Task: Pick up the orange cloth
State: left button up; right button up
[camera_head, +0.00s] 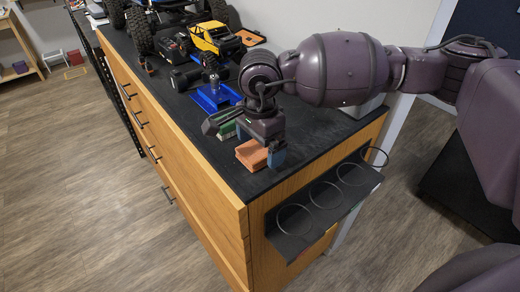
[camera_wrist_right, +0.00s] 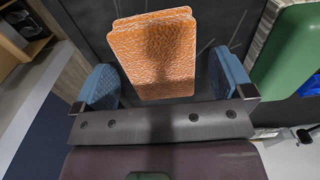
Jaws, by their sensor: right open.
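The orange cloth (camera_head: 252,154) lies folded as a small block on the dark top of the wooden cabinet, near its front end. In the right wrist view the cloth (camera_wrist_right: 155,55) shows in the upper middle, with a shadow on it. My right gripper (camera_head: 258,146) is right at the cloth in the head view and hides part of it. In the wrist view its two blue fingers (camera_wrist_right: 163,82) are spread wide, one on each side of the cloth's near end, with gaps on both sides. Whether it touches the cloth cannot be told. My left gripper is in neither view.
A green block (camera_head: 227,130) stands just behind the cloth and shows large at the right of the wrist view (camera_wrist_right: 285,60). A blue stand (camera_head: 214,97), a yellow crawler (camera_head: 217,39) and other vehicles fill the back. A ring holder (camera_head: 325,196) hangs on the cabinet's end.

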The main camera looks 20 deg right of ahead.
aim_at(260, 147)
jog(key=shift+c, duration=0.3)
jog(key=c, duration=1)
jog(key=shift+o, duration=0.2)
jog(key=shift+r, duration=0.1)
notch_tip(260, 147, up, 20)
jog(key=shift+b, duration=0.45)
jog(key=o, duration=0.3)
jog(key=shift+c, duration=1.1)
